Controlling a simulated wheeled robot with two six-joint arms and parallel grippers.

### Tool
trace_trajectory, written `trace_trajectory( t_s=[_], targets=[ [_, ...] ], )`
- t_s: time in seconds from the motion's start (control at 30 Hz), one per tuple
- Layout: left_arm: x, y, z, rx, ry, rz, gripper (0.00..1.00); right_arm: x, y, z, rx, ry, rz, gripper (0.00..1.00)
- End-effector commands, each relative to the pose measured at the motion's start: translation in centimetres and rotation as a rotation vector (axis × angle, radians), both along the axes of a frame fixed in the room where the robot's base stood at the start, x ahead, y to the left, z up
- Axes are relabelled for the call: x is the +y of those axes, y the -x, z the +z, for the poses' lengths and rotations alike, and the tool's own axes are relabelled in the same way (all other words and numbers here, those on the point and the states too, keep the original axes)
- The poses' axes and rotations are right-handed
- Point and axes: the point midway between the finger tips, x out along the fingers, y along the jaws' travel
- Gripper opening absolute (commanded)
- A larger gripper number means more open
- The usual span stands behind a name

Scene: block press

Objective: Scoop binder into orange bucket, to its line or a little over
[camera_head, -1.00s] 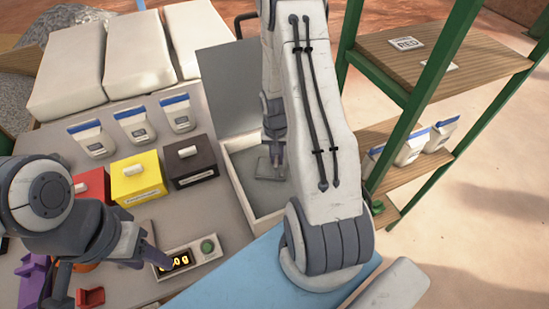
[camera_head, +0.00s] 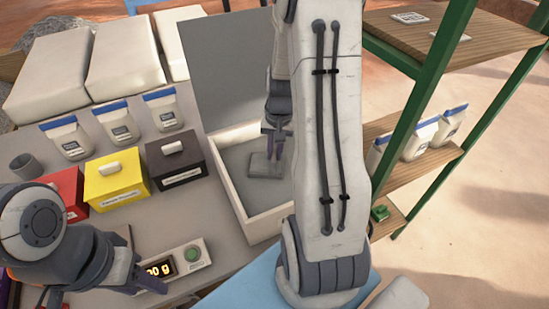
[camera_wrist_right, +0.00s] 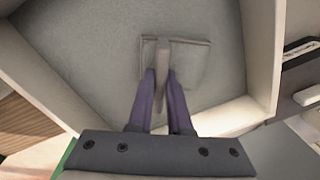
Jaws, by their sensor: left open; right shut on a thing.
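My right gripper (camera_head: 274,150) is shut on the handle of a grey scoop (camera_head: 265,166), inside a white-walled bin (camera_head: 236,190) of grey powder, apparently the binder (camera_head: 245,148). In the right wrist view, the gripper (camera_wrist_right: 162,78) pinches the thin handle, and the flat square scoop (camera_wrist_right: 190,60) is at the grey powder; how much it holds I cannot tell. My left gripper (camera_head: 148,284) is open beside the scale (camera_head: 180,262). The orange bucket is almost wholly hidden behind my left arm; only an orange sliver (camera_head: 11,273) shows.
Red (camera_head: 68,186), yellow (camera_head: 117,183) and dark (camera_head: 177,164) lidded boxes stand left of the bin. Several white bags (camera_head: 115,120) stand behind them. A green-framed shelf (camera_head: 425,155) stands to the right. The scale's display is partly covered by my left gripper.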

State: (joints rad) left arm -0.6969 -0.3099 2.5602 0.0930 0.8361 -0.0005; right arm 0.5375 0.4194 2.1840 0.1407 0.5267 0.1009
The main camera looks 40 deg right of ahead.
Motion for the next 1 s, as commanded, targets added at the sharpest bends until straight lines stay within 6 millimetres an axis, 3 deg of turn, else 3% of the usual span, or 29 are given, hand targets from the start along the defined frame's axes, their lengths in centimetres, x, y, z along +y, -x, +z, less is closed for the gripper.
trace_trajectory(
  t_s=[0.03,0.27,1.0],
  targets=[
    [0.0,0.0,1.0,0.001,-0.001,0.000,0.50,-0.1,-0.1,1.1,-0.002,0.002,-0.001,0.00],
    [0.0,0.0,3.0,-0.001,0.001,0.000,0.50,-0.2,0.0,3.1,-0.001,0.003,0.000,0.00],
    [0.0,0.0,11.1,0.000,0.000,0.003,0.50,-0.7,0.5,12.1,-0.001,0.004,0.001,0.00]
  ],
)
